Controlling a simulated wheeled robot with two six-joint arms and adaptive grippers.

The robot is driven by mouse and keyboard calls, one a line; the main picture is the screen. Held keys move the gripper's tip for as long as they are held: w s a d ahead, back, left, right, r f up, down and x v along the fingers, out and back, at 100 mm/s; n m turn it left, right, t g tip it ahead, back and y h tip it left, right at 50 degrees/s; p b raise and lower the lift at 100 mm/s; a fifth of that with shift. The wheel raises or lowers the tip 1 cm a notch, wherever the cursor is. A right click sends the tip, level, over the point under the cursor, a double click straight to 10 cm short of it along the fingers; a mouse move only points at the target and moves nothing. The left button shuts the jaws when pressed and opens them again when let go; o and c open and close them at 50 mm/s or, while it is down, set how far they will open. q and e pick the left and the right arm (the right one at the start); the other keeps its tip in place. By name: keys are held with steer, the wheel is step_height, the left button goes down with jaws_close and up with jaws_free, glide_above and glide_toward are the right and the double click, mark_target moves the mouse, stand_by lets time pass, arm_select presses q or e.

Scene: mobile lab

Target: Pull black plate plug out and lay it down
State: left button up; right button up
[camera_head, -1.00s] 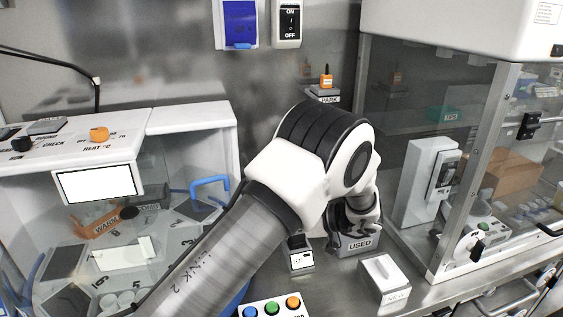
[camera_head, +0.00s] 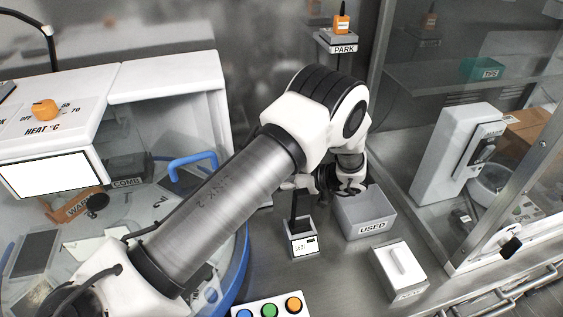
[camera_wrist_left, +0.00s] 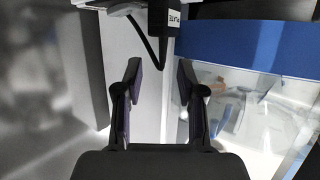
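A black plug (camera_wrist_left: 164,19) with a white PLATE label is at the top of the left wrist view, with a thin black cable (camera_wrist_left: 148,42) running beside it. My left gripper (camera_wrist_left: 160,72) is open and empty there, its fingertips short of the plug and apart from it. In the head view my left gripper (camera_head: 330,180) is partly hidden by its own wrist, beside the USED bin. A dark upright piece (camera_head: 300,208) stands at a small white-faced box (camera_head: 303,244) in front of it; I cannot tell if this is the same plug. My right gripper is not in view.
The grey USED bin (camera_head: 367,216) is open and looks empty. A white lidded box (camera_head: 398,268) stands in front. An orange plug (camera_head: 341,25) sits on the PARK shelf (camera_head: 338,43). The blue-rimmed machine (camera_head: 240,262) is left, a glass enclosure (camera_head: 408,140) right.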

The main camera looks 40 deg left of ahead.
arm_select(q)
steer(key=x, duration=0.3)
steer(key=p+x, duration=0.1)
steer(key=shift+s+a+r, duration=0.15)
steer(key=shift+s+a, duration=0.2)
steer(key=shift+s, duration=0.05)
steer(key=shift+a, duration=0.3)
steer(key=shift+f, duration=0.3)
jaws_close()
steer(key=shift+r+p, duration=0.3)
steer(key=shift+r, duration=0.2)
steer(key=shift+r+p, duration=1.2)
steer(key=shift+r, duration=0.45)
